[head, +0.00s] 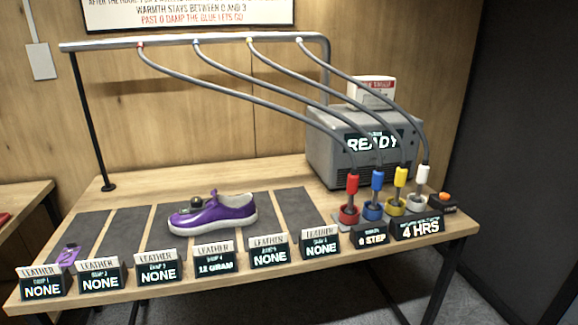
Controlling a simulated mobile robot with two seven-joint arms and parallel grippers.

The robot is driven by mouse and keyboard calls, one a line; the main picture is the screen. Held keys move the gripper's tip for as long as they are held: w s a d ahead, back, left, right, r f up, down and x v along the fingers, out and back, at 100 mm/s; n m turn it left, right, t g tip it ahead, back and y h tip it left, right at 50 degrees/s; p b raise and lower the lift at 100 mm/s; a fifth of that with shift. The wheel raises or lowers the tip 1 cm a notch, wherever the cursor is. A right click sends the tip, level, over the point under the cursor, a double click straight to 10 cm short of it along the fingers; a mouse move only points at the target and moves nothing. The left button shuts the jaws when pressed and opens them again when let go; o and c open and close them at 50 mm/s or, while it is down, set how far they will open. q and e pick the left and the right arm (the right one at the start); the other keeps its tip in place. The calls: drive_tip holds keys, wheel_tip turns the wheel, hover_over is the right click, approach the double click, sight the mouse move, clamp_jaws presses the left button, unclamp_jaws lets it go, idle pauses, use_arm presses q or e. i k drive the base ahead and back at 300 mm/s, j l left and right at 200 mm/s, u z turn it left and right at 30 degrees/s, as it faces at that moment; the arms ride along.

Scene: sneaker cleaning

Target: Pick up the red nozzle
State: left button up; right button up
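The red nozzle (352,184) stands upright in a red holder cup (349,214) at the right of the wooden table. It is the leftmost of a row with a blue nozzle (377,180), a yellow nozzle (400,177) and a white nozzle (422,174), each in its own cup. A grey hose runs from the red nozzle's top up to the overhead rail (200,40). Neither of my grippers shows in the head view.
A purple sneaker (222,213) lies on a dark mat on the table. Small signs reading LEATHER line the front edge. A grey machine (325,148) reading READY stands behind the nozzles. The hoses hang above the table's back right.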

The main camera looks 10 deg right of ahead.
sight(353, 178)
drive_tip(key=i+j, duration=0.1)
drive_tip(key=i, duration=0.15)
drive_tip(key=i+j+z, duration=0.1)
drive_tip(key=z, duration=0.3)
drive_tip(key=i+j+z, duration=0.15)
drive_tip(key=i+z, duration=0.25)
drive_tip(key=k, duration=0.05)
